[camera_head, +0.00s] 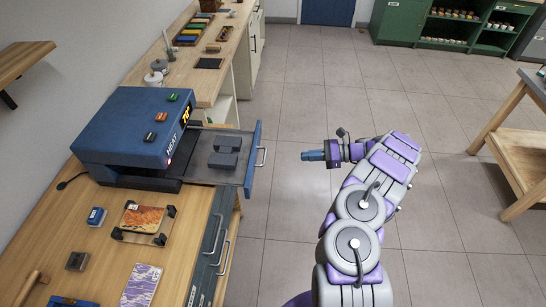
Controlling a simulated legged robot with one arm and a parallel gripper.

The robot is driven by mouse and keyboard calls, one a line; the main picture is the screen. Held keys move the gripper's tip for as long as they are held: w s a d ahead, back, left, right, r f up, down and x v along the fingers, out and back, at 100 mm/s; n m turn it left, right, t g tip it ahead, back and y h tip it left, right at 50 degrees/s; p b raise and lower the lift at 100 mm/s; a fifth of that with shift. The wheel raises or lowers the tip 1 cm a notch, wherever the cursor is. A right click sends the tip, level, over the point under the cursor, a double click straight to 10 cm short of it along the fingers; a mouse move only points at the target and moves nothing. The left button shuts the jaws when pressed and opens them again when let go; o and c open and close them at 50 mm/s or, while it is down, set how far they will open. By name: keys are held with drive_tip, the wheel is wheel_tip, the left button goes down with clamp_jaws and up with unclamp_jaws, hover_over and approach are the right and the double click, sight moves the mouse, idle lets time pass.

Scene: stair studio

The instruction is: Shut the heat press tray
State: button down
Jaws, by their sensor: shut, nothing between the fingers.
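The blue heat press (137,124) stands on the wooden bench at the left, with a lit display and several coloured buttons on top. Its tray (213,169) is pulled out to the right, past the bench edge. The tray has a blue front panel (253,157) with a pale handle (263,157), and dark grey blocks (225,152) lie in it. My gripper (306,155) is shut and empty. It points left toward the tray handle, with a clear gap between them.
The wooden bench (98,250) holds an orange-patterned piece (143,217), a patterned purple sheet (141,286) and small items. Drawers with handles (207,245) are below the tray. A wooden table (520,150) stands at the right. Tiled floor (330,90) is open in the middle.

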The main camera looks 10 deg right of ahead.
drive_tip(key=f+b+x, duration=0.1)
drive_tip(key=b+x, duration=0.2)
drive_tip(key=x, duration=1)
drive_tip(key=shift+w+d, duration=0.25)
drive_tip(key=shift+w, duration=0.05)
drive_tip(key=shift+a+f, duration=0.1)
